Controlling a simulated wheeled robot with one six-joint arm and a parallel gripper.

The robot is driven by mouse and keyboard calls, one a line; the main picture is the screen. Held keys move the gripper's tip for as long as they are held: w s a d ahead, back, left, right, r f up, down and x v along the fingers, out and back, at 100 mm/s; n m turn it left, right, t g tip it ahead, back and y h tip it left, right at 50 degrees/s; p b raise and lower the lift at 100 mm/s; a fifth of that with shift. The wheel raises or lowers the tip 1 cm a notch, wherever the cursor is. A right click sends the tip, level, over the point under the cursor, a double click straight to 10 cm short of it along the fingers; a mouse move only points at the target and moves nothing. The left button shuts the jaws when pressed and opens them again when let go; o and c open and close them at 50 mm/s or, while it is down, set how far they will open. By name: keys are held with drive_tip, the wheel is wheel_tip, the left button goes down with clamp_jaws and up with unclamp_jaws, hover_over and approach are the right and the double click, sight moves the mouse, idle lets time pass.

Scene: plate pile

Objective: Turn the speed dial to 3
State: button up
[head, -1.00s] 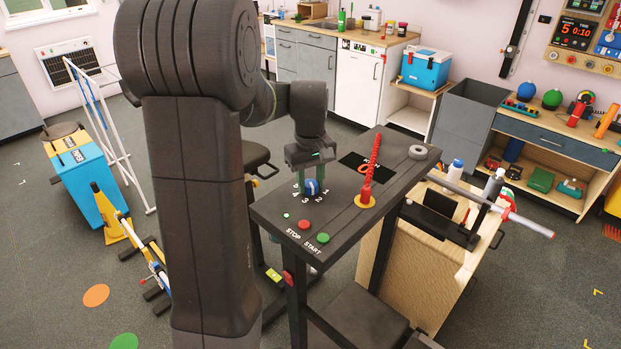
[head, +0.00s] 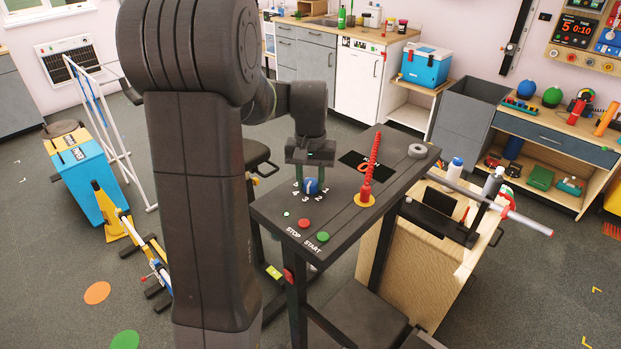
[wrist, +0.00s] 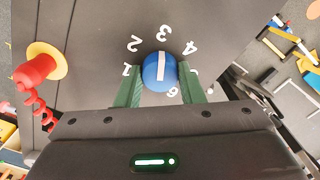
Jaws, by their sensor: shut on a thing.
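The speed dial (head: 311,187) is a blue knob with a white line, set in the dark panel top (head: 275,208) among white numbers. In the wrist view the blue dial (wrist: 153,75) sits between the two green fingers of my gripper (wrist: 160,83), which is shut on its sides. The white line runs nearly straight up the picture, its upper end in line with the 3 (wrist: 162,33). The 2 and 1 lie to its left, the 4 to its right, and the 5 is partly covered by a finger. In the head view my gripper (head: 313,179) points down over the dial.
A red stop button (head: 304,223) and a green start button (head: 323,236) lie near the panel's front edge. A red coiled cord on a yellow base (head: 365,199) stands right of the dial. A grey ring (head: 417,151) lies at the far corner.

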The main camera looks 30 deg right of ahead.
sight(311, 182)
idle(0.4)
drive_tip(key=o, duration=1)
wheel_tip(311, 182, up, 14)
drive_tip(key=b, duration=0.1)
drive_tip(key=shift+f, duration=0.2)
wheel_tip(311, 182, down, 14)
drive_tip(key=shift+r+p, duration=0.15)
drive_tip(key=shift+p, duration=0.3)
